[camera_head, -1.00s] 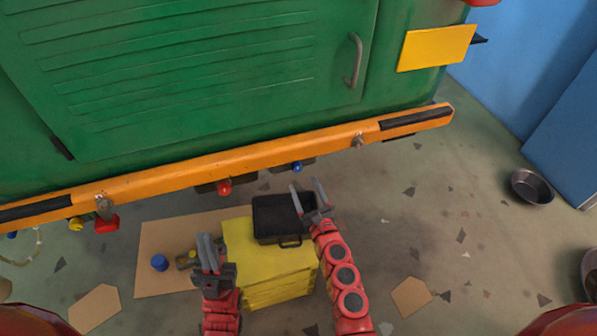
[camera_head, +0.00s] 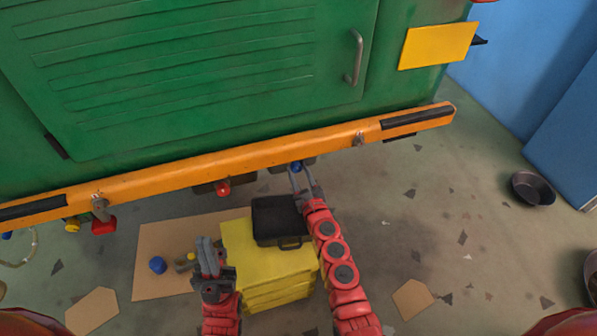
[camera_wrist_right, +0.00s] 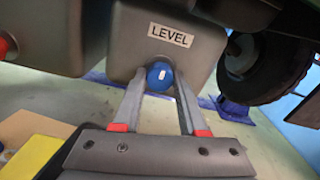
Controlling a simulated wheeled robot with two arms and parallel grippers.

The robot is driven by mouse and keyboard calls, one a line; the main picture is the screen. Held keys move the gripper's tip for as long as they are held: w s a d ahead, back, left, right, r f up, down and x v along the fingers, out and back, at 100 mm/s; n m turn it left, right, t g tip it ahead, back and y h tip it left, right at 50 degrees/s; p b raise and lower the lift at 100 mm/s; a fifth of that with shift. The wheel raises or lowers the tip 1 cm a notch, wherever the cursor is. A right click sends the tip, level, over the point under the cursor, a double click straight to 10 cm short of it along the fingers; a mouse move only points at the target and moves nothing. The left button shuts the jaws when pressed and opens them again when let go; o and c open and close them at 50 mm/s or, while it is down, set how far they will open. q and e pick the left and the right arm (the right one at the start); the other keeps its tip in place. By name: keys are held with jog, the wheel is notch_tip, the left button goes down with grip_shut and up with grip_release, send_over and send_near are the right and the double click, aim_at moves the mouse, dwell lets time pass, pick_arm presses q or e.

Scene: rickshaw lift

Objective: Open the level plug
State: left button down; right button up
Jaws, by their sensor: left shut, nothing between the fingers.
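The level plug is a round blue knob (camera_wrist_right: 160,75) under a white label reading LEVEL, on a grey housing (camera_wrist_right: 198,50). In the head view the blue knob (camera_head: 297,167) shows below the orange bumper. My right gripper (camera_head: 299,168) is at it, one finger on each side; the right wrist view shows its fingers (camera_wrist_right: 160,85) flanking the knob. I cannot tell whether they touch it. My left gripper (camera_head: 207,243) is shut and empty, low over the cardboard beside the yellow box.
A red knob (camera_head: 223,188) is left of the blue one under the bumper (camera_head: 250,157). A black open case (camera_head: 278,220) sits on a yellow box (camera_head: 265,265). Cardboard (camera_head: 150,240) with a blue cap (camera_head: 158,265) lies left.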

grip_shut()
